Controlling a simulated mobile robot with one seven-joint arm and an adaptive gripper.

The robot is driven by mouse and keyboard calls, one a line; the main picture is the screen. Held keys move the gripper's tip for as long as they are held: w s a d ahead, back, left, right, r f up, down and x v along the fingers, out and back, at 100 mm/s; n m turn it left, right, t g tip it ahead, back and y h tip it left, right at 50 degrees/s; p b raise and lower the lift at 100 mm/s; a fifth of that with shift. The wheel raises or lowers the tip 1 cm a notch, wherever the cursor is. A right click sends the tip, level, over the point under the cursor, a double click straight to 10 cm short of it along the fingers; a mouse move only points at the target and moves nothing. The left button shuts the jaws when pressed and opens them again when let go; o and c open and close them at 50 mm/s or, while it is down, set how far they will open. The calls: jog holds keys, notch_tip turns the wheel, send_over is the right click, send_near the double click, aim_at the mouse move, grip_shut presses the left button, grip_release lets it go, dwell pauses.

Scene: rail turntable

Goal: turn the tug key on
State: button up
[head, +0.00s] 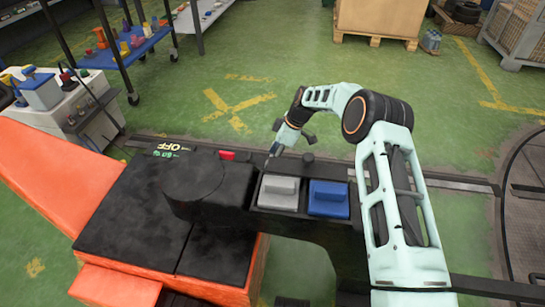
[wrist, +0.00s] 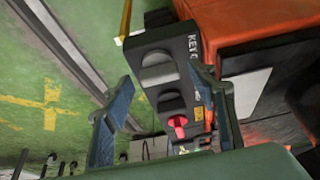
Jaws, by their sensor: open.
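The tug (head: 127,210) has an orange body and a black top. In the wrist view a dark panel (wrist: 150,42) lettered "KEY" carries dark rounded knobs and a small red part (wrist: 178,122), which may be the key; I cannot tell its turned position. A red piece (head: 227,155) also shows on the tug's far edge in the head view, left of my gripper (head: 272,153). In the wrist view my gripper (wrist: 160,75) is open, its fingers on either side of the panel, with nothing held. I cannot tell whether the fingers touch it.
A white cabinet (head: 65,108) and blue shelf cart (head: 125,48) stand at left. Green floor behind is mostly clear.

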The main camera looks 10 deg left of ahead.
jog(key=c, duration=1.2)
jog(key=shift+o, duration=0.2)
jog(key=shift+m, duration=0.3)
jog(key=m+t, duration=0.1)
jog(key=m, duration=0.1)
jog(key=m+p, duration=0.1)
jog(key=m, duration=0.1)
jog(key=shift+s+r+t+h, duration=0.1)
jog(key=shift+s+t+h, duration=0.1)
jog(key=shift+t+h, duration=0.15)
jog(key=m+t, duration=0.1)
jog(key=m, duration=0.1)
jog(key=m+p, duration=0.1)
jog(key=m, duration=0.1)
jog(key=shift+s+a+m+t+h, duration=0.1)
jog(key=shift+m+t+h, duration=0.15)
jog(key=shift+m+t, duration=0.15)
jog(key=m, duration=0.2)
jog(key=m+t+h+p, duration=0.1)
jog(key=m, duration=0.1)
jog(key=shift+a+h, duration=0.15)
jog(key=shift+h, duration=0.15)
jog(key=shift+m+h, duration=0.7)
jog(key=shift+m, duration=1.5)
